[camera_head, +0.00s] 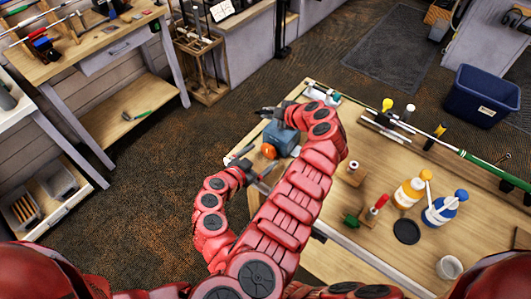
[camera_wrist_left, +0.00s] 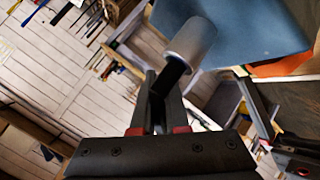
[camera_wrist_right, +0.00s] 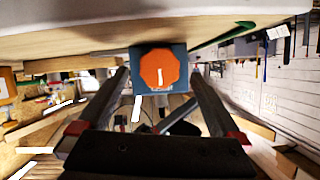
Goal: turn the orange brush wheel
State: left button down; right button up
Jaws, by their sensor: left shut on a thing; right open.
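The orange brush wheel (camera_head: 268,151) is on the near face of a blue block (camera_head: 281,138) at the table's left end. In the right wrist view the orange wheel (camera_wrist_right: 160,69) faces me, in front of the open fingers. My right gripper (camera_head: 256,172) is open, with one finger to each side of the wheel's line; contact cannot be seen. My left gripper (camera_head: 268,112) is at the block's far side. In the left wrist view its fingers (camera_wrist_left: 163,92) are shut on a black stem below a grey cylinder (camera_wrist_left: 190,42), beside the blue block (camera_wrist_left: 235,25).
The wooden table (camera_head: 370,250) holds a yellow-topped bottle (camera_head: 409,192), a blue bottle (camera_head: 439,210), a black disc (camera_head: 406,231) and a white cup (camera_head: 449,267). A club with a green grip (camera_head: 490,171) lies along the far edge. Carpet is free at left.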

aim_at(267, 152)
jog(key=shift+x, duration=1.65)
jog(key=shift+s, duration=0.1)
jog(key=c, duration=1.3)
jog(key=shift+c, duration=0.2)
jog(key=shift+f, duration=0.1)
jog(key=m+t+y, duration=0.1)
jog(key=m, duration=0.1)
jog(key=shift+d+m, duration=0.15)
jog(key=shift+m, duration=0.15)
jog(key=shift+m+t+y, duration=0.5)
jog(key=shift+m, duration=0.3)
